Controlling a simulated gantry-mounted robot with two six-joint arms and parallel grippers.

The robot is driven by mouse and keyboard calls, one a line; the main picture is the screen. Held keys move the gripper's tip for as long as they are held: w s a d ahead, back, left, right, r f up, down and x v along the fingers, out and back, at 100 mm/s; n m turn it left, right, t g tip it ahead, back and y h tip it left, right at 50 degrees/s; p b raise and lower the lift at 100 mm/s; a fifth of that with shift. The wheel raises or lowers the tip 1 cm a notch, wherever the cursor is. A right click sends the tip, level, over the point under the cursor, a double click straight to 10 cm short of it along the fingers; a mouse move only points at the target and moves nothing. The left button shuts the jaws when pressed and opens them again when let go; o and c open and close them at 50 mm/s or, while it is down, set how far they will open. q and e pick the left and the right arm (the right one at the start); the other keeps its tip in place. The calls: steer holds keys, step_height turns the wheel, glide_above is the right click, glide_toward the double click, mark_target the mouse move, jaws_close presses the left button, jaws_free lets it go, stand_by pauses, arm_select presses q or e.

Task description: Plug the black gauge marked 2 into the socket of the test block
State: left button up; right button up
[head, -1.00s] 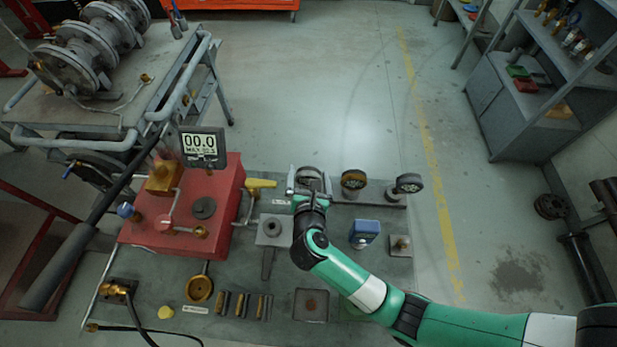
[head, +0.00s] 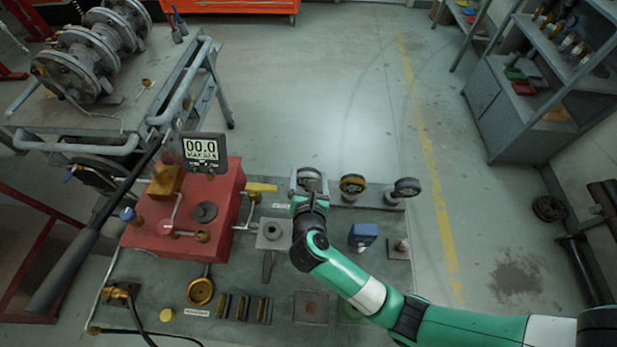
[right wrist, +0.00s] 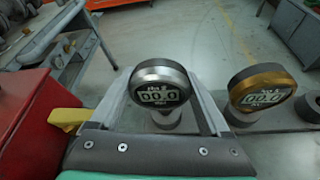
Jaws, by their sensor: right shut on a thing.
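My right gripper (head: 310,181) is at the leftmost of three gauges at the back of the bench. In the right wrist view its fingers (right wrist: 163,112) stand on both sides of the silver-rimmed gauge (right wrist: 160,92) and are shut on it. The black gauge (head: 406,187) stands upright at the right end of the row, apart from the gripper; its number is too small to read. A red block (head: 225,190) has a dark round fitting (head: 205,211) on top. A grey block (head: 270,238) beside it has a round fitting. I cannot tell which is the socket.
A brass-rimmed gauge (head: 353,184) stands between the silver and black ones. A digital display (head: 204,151) rises above the red block, and a yellow handle (head: 261,187) sticks out beside it. A blue box (head: 363,234) lies right of my arm.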

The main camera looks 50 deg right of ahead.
steer(key=s+a+r+p, duration=0.1)
steer(key=s+r+p, duration=0.5)
steer(key=s+r, duration=0.5)
steer(key=s, duration=0.3)
steer(key=shift+r+p, duration=0.2)
steer(key=shift+p, duration=0.15)
